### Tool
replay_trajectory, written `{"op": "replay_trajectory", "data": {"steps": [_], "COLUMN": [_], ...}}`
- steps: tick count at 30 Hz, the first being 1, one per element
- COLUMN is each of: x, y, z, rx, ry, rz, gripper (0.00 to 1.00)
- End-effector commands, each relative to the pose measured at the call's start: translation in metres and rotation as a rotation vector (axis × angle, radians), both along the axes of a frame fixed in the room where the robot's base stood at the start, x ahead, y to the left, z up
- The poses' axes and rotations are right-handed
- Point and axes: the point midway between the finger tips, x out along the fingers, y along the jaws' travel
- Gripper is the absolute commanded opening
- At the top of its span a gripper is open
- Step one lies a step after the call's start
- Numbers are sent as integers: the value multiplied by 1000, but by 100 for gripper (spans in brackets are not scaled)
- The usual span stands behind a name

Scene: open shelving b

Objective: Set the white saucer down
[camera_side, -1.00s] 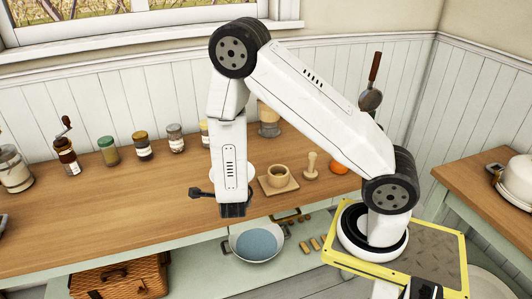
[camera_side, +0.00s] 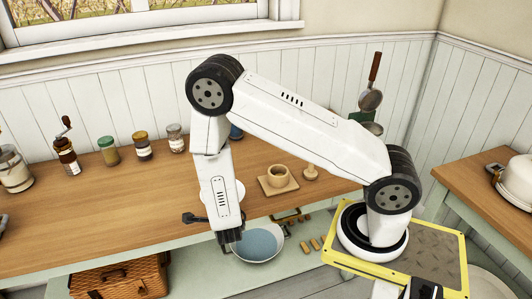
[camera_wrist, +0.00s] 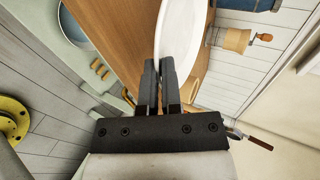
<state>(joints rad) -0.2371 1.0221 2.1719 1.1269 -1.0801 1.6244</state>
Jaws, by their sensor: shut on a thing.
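The white saucer (camera_wrist: 186,30) is between the fingertips of my gripper (camera_wrist: 160,68) in the wrist view, held by its edge. It is seen at a steep slant against the wooden counter (camera_wrist: 120,25). In the side view only a sliver of the saucer (camera_side: 239,191) shows beside my forearm, above the counter. I cannot tell how far the saucer is from the wood.
A small cup (camera_side: 278,173) on a wooden board and a pestle-like piece (camera_side: 310,173) stand to the right. Several jars (camera_side: 142,147) and a grinder (camera_side: 67,152) line the back. The counter's left middle is clear.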

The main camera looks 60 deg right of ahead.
Motion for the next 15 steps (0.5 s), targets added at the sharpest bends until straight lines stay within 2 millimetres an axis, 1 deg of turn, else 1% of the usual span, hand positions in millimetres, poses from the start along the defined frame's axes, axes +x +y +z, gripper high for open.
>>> {"op": "replay_trajectory", "data": {"steps": [3,11,15], "x": [0,0,0], "y": [0,0,0], "z": [-7,-10,-17], "rx": [0,0,0], "ry": [0,-2,0], "rz": [-1,-1,-1], "gripper": [0,0,0]}}
